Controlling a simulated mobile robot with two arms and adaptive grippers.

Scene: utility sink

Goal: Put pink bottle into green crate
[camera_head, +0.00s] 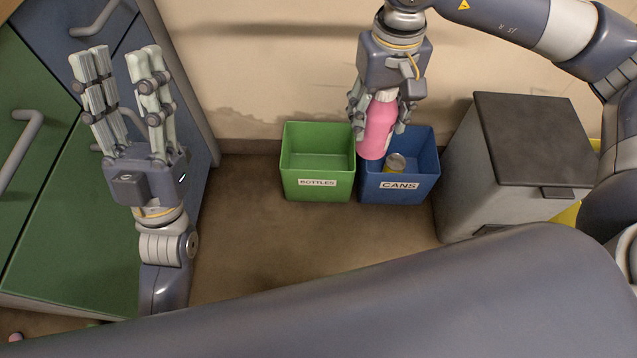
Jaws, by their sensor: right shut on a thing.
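The pink bottle (378,128) has a white cap end up in my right gripper (378,112). My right gripper is shut on it, with fingers on both sides. The bottle hangs nearly upright, slightly tilted, and in the head view it overlaps the left part of the blue crate. The green crate (318,189), labelled "BOTTLES", stands on the floor just left of the bottle and looks empty. My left gripper (124,78) is at the left, pointing up, its fingers apart and nothing between them, in front of the cabinets.
A grey bin with a dark lid (535,138) is at the right. Green and blue cabinets (60,215) line the left. Floor in front of the crates is clear.

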